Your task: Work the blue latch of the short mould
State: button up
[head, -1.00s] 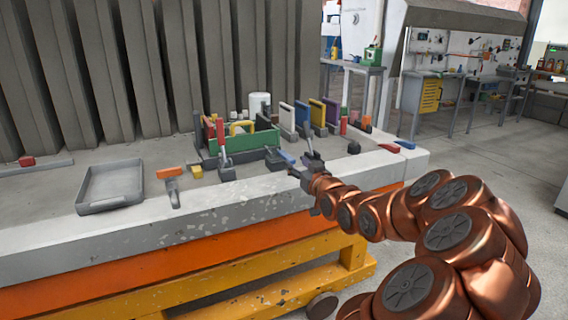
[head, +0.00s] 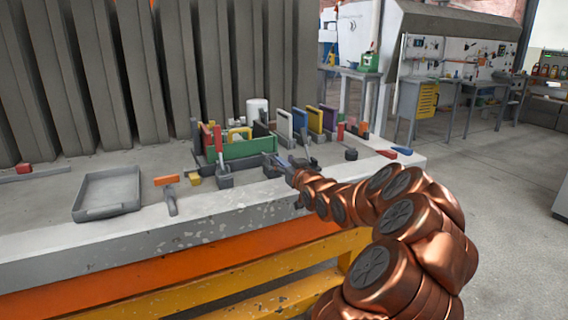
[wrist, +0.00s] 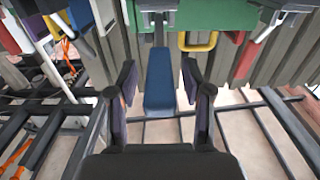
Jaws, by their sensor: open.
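The blue latch (wrist: 159,82) shows in the wrist view as a blue handle on a dark stem. It lies between the two dark fingers of my gripper (wrist: 158,76), with a gap on each side. The fingers are spread and not closed on it. The green mould (head: 250,149) stands on the bench in the head view, and part of a green wall (wrist: 215,14) shows at the top of the wrist view. In the head view my gripper (head: 280,164) is in front of the mould's right end and largely hides the blue latch.
A red-handled latch (head: 219,145) stands at the mould's front left. A grey tray (head: 108,208) and an orange-handled tool (head: 168,181) lie further left. Coloured panels (head: 315,120) stand behind to the right. A dark block (head: 351,154) sits right of my gripper.

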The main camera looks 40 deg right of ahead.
grip_shut()
dwell(0.4)
